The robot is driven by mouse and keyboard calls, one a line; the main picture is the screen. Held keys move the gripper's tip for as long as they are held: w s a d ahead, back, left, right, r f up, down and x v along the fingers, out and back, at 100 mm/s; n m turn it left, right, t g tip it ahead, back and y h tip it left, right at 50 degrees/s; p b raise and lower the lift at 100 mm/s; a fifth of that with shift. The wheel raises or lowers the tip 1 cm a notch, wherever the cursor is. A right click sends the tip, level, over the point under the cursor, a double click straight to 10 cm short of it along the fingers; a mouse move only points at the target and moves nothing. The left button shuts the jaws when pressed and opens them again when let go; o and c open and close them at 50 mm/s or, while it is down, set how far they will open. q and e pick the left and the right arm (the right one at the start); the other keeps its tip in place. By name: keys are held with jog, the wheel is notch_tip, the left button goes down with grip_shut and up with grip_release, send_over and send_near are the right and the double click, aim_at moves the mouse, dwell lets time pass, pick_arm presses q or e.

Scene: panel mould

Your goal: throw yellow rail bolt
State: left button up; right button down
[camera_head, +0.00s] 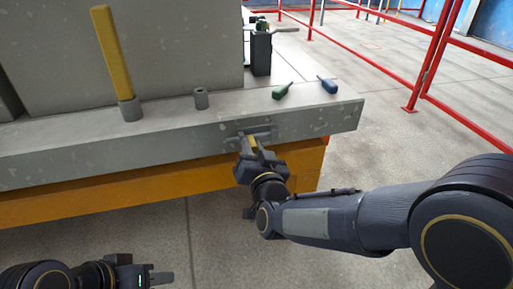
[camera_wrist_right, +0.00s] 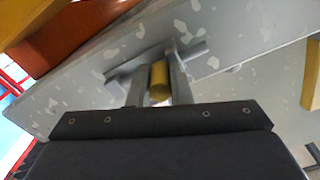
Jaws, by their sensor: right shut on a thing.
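The yellow rail bolt shows in the right wrist view as a short yellow knob (camera_wrist_right: 159,80), with a grey metal bar (camera_wrist_right: 196,50) beside it on the side of the grey rail. In the head view a bit of its yellow (camera_head: 253,141) shows at the grey bracket (camera_head: 262,129) on the rail's front face. My right gripper (camera_head: 247,146) is shut on the bolt's yellow knob, with one finger on each side. My left gripper (camera_head: 160,277) is at the lower left, away from the rail; its finger gap is not clear.
The grey rail (camera_head: 60,150) lies along an orange beam (camera_head: 100,197). A yellow upright bar (camera_head: 113,55) and a grey socket (camera_head: 201,99) stand on it. Green (camera_head: 281,91) and blue (camera_head: 328,86) handled tools lie near a dark holder (camera_head: 261,52). Red railings (camera_head: 431,65) stand right.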

jog(key=c, duration=1.3)
grip_release()
jog(key=shift+s+a, duration=0.1)
jog(key=shift+a, duration=0.15)
jog(key=shift+d, duration=0.1)
jog(key=p+v, duration=0.1)
jog(key=v, duration=0.6)
jog(key=shift+s, duration=0.4)
